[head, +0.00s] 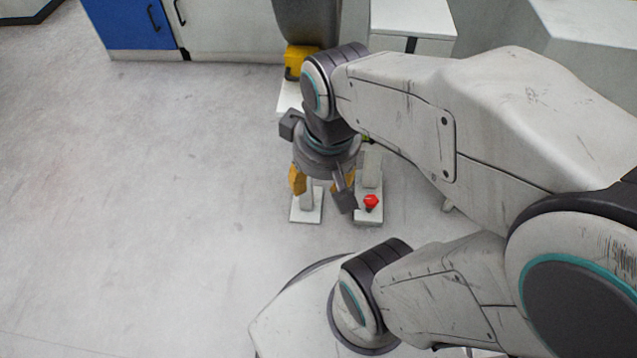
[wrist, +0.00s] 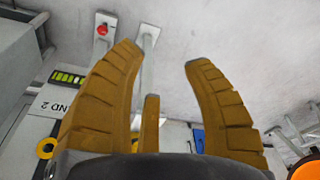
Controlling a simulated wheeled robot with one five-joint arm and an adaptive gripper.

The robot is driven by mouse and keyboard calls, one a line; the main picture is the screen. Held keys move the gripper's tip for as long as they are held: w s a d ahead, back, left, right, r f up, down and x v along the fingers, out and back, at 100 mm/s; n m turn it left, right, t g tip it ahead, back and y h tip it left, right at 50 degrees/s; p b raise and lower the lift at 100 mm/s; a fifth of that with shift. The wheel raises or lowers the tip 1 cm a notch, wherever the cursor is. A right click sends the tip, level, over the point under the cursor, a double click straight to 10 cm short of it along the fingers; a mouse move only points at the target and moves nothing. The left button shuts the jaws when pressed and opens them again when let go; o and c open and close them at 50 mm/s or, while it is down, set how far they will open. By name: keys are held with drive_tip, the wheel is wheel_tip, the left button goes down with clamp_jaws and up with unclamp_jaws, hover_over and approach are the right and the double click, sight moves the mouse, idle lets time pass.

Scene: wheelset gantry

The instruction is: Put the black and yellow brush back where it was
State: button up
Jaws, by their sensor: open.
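My gripper (head: 321,192) hangs over a pale post on a flat base, with its ochre fingers spread. In the wrist view my gripper (wrist: 162,56) is open, with nothing seen held between the fingers. I cannot make out the black and yellow brush for certain in either view; my arm and fingers cover part of the scene.
A pale post (head: 307,203) stands below my gripper. Beside it is a box with a red button (head: 371,202). A yellow part (head: 294,62) sits behind my wrist. A blue cabinet (head: 128,22) is at the back left. The floor at left is clear.

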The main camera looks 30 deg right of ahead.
drive_tip(key=shift+s+a, duration=0.5)
drive_tip(key=shift+s, duration=0.4)
drive_tip(key=shift+r, duration=0.15)
wheel_tip(320, 180, up, 32)
drive_tip(key=t+p, duration=0.1)
drive_tip(key=p, duration=2.9)
drive_tip(key=shift+d, duration=0.25)
drive_tip(key=shift+w, duration=0.1)
